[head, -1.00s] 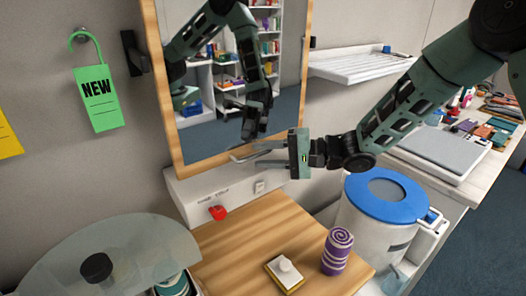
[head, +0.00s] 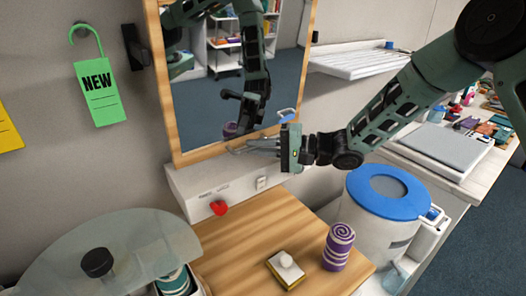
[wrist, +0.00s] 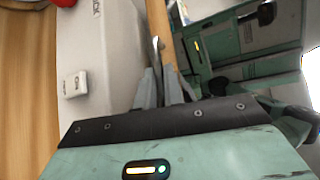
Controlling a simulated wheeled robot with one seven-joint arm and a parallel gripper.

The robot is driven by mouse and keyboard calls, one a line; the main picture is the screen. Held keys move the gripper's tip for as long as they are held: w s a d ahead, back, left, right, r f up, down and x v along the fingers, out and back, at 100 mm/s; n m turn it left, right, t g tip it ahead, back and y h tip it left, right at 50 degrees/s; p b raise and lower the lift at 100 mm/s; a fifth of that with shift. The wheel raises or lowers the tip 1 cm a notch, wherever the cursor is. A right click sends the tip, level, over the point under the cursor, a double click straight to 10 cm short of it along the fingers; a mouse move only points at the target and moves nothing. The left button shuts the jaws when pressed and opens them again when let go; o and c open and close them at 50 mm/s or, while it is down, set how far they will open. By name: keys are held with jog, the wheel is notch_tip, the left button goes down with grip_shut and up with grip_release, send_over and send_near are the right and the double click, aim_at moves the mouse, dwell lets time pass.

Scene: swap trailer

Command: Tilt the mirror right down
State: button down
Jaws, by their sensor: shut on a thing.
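The mirror (head: 212,105) hangs on the wall in a light wood frame (head: 165,110). Its glass reflects my arm, shelves, floor, a purple shape and a bit of blue lid. My gripper (head: 250,147) is at the frame's lower edge, reaching in from the right. Its fingers are shut on the mirror's lower frame edge; the exact contact is hard to see. In the wrist view, the fingers (wrist: 160,85) close together at the wooden frame edge (wrist: 162,35), with the glass (wrist: 220,55) to the right.
Below are a white wall box with a switch (head: 261,183) and red knob (head: 218,207), and a wooden top (head: 240,240) holding a purple striped cylinder (head: 338,246) and small block (head: 286,270). A blue-lidded bin (head: 388,192) stands right.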

jog(key=c, duration=1.5)
grip_release()
jog(key=shift+d, duration=0.1)
jog(key=b+v, duration=0.3)
jog(key=v, duration=1.4)
jog(key=shift+d+b, duration=0.2)
jog(key=shift+b, duration=0.2)
